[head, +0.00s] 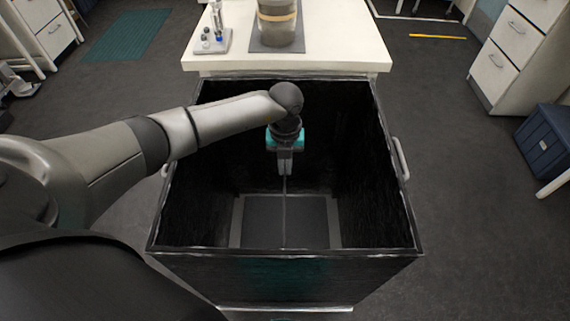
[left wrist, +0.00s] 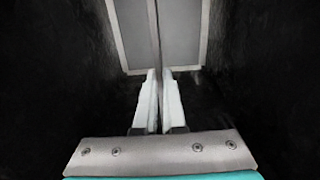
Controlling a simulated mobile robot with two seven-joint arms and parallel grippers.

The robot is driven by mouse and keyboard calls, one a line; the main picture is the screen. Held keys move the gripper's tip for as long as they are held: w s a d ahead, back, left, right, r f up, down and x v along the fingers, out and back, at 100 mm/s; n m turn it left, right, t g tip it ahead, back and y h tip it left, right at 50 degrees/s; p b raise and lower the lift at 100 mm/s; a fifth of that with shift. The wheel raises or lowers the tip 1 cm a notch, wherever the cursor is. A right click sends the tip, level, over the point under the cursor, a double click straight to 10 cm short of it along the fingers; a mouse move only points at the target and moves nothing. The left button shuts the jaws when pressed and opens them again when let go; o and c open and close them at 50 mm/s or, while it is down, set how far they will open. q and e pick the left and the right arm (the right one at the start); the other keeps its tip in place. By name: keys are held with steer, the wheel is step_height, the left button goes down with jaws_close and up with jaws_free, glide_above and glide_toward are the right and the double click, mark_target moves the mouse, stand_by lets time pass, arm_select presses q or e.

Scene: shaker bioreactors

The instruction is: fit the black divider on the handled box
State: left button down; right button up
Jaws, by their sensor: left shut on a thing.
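The handled box (head: 400,232) is a tall, open-topped black box in the middle of the head view, with a light handle on its left and right sides. My left gripper (head: 285,172) points down inside the box opening. It is shut on a thin upright plate, the divider (head: 284,215), seen edge-on as a narrow grey line. In the left wrist view the divider (left wrist: 154,25) runs between the pale fingertips (left wrist: 158,100). I cannot tell whether its lower edge touches the box floor. My right gripper is not in view.
The box floor (head: 257,220) shows a dark panel with a lighter border. A white bench (head: 225,62) stands just behind the box, with a jar (head: 276,25) and a small tray (head: 213,42) on it. A dark blue crate (head: 550,143) stands at the right. Floor beside the box is clear.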

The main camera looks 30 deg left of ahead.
arm_select(q)
steer(key=shift+f, duration=0.25)
stand_by(0.3)
steer(key=shift+f+b, duration=0.5)
steer(key=c, duration=0.9)
jaws_free()
